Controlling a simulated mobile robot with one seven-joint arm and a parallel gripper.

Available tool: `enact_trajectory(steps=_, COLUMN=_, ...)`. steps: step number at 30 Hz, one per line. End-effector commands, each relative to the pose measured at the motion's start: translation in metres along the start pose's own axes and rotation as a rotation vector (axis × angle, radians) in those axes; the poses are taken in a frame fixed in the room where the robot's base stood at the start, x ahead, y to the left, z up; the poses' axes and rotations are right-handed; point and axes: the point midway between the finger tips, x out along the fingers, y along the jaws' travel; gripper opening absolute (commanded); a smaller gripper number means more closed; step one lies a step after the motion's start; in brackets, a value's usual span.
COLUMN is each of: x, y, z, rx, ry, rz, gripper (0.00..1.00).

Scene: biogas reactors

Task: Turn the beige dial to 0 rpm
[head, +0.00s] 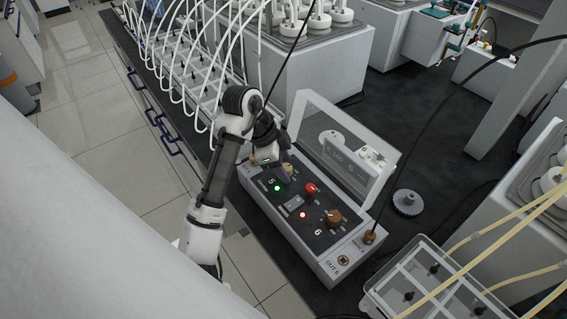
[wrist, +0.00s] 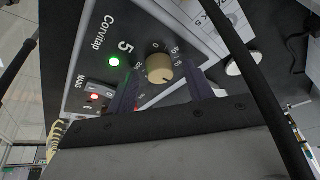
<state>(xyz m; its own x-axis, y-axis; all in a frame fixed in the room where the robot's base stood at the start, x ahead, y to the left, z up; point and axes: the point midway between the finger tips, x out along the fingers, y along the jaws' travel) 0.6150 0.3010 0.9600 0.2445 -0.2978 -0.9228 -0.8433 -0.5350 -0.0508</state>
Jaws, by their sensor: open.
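The beige dial (wrist: 159,68) sits on the dark panel of the control box (head: 300,245), beside the digit 5 and a lit green light (wrist: 114,61). Numbers ring the dial, but its pointer setting is too small to read. In the head view the beige dial (head: 288,168) is partly hidden by my gripper (head: 273,168), which is at the far left end of the panel. In the wrist view the two dark fingers of my gripper (wrist: 161,84) are apart, one on each side of the dial. I cannot tell whether they touch it.
A red knob (head: 311,188), a brown knob (head: 334,216) and a switch (head: 294,201) share the panel. A raised clear lid (head: 345,135) stands along the box's back edge. A black cable (wrist: 255,80) crosses the wrist view. A grey knobbed disc (head: 407,202) lies right of the box.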

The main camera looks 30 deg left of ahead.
Motion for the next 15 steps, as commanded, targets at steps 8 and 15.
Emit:
enact_trajectory(steps=8, x=0.0021, y=0.0, z=0.0, rx=0.0, ry=0.0, rz=0.0, gripper=0.52)
enact_trajectory(steps=15, x=0.0018, y=0.0, z=0.0001, rx=0.0, ry=0.0, rz=0.0, gripper=0.24)
